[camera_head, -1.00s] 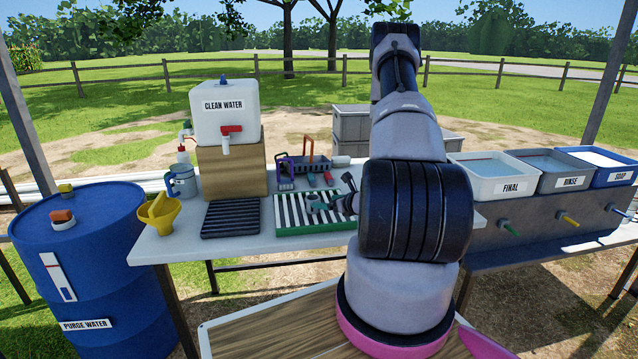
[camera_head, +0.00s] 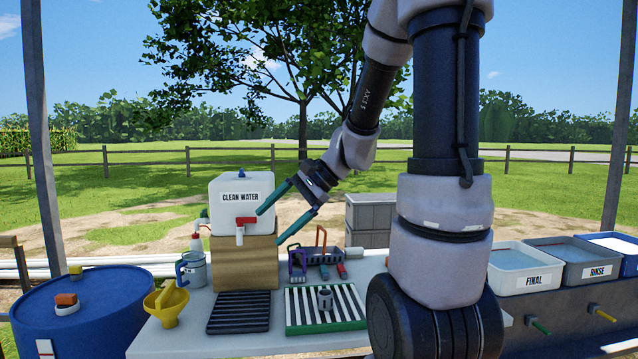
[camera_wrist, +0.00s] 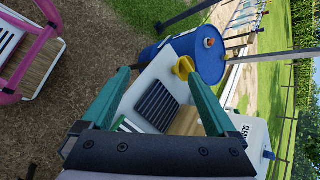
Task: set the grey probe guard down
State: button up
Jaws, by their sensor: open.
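The grey probe guard (camera_head: 325,298) is a small grey cylinder. It stands upright on the green-edged tray (camera_head: 294,327) with black and white slats, on the table, in the head view. My gripper (camera_head: 269,228) is open and empty, with its two teal fingers spread. It is raised well above and to the left of the guard, in front of the clean water tank and its stand. In the wrist view my gripper (camera_wrist: 152,67) also shows apart fingers with nothing between them. The guard cannot be made out in the wrist view.
The black ribbed mat (camera_head: 239,312), yellow funnel (camera_head: 167,308) and grey jug (camera_head: 192,270) stand left of the tray. A tool caddy (camera_head: 322,256) is behind it. The clean water tank (camera_head: 225,201) rises at the back left. Basins (camera_head: 517,277) line the right.

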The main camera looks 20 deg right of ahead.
jog(key=s+d+r+n+t+h, duration=0.4)
jog(key=s+d+r+n+h, duration=0.1)
jog(key=s+r, duration=0.4)
jog(key=shift+s+d+r+n+h, duration=0.15)
jog(key=shift+s+r+n+h, duration=0.05)
jog(key=shift+s+n+h, duration=0.8)
